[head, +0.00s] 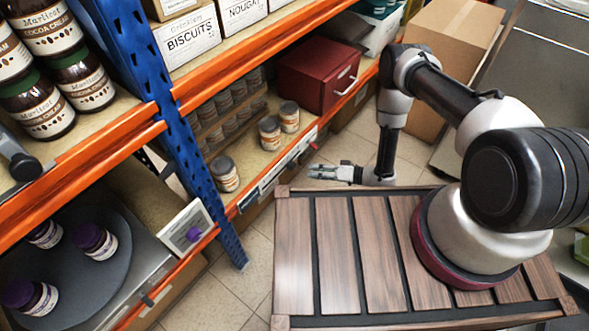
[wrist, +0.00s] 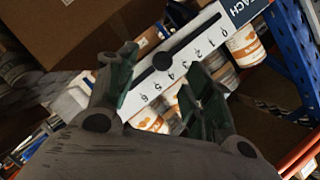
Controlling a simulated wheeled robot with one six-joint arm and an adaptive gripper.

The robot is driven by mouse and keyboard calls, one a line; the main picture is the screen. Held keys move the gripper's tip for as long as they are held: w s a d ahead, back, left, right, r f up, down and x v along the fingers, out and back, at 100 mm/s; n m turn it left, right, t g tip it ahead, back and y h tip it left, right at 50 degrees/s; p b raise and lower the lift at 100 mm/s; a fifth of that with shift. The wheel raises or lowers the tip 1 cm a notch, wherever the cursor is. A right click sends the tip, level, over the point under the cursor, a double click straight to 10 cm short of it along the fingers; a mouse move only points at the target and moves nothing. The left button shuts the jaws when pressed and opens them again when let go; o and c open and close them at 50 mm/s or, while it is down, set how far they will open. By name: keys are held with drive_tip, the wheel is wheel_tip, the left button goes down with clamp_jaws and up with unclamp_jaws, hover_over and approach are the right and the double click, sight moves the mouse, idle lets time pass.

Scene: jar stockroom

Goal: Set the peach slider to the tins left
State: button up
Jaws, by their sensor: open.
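The peach slider (wrist: 185,35) is a white strip on the shelf edge in the wrist view, with a dark slot, a number scale and a label ending in "ACH". Its round black knob (wrist: 162,61) sits around the middle of the scale, seemingly by 3 or 4; the exact mark is unclear. My gripper (wrist: 155,78) is open, its fingers either side of the lower slot, with the knob ahead between them and apparently untouched. In the head view my gripper (head: 318,171) is beside the shelf front. Tins (head: 269,133) stand on that shelf; a peach-labelled tin (wrist: 245,45) shows behind the strip.
A red drawer box (head: 317,78) stands on the same shelf, with more tins in a row behind. A blue upright (head: 190,150) and orange beams frame the shelves. A cardboard box (head: 450,50) stands at the back. Tiled floor is clear near the shelf.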

sight(295, 166)
drive_tip(key=shift+m+y, duration=0.3)
drive_tip(key=shift+w+r+x, duration=0.1)
drive_tip(key=shift+r+x, duration=0.05)
drive_tip(key=shift+x, duration=1.15)
drive_tip(key=shift+w+r+x, duration=0.15)
drive_tip(key=shift+r+x, duration=0.05)
drive_tip(key=shift+x, duration=1.1)
drive_tip(key=shift+w+r+x, duration=0.1)
drive_tip(key=shift+r+x, duration=0.05)
drive_tip(key=shift+x, duration=1.15)
clamp_jaws()
drive_tip(key=shift+s, duration=0.1)
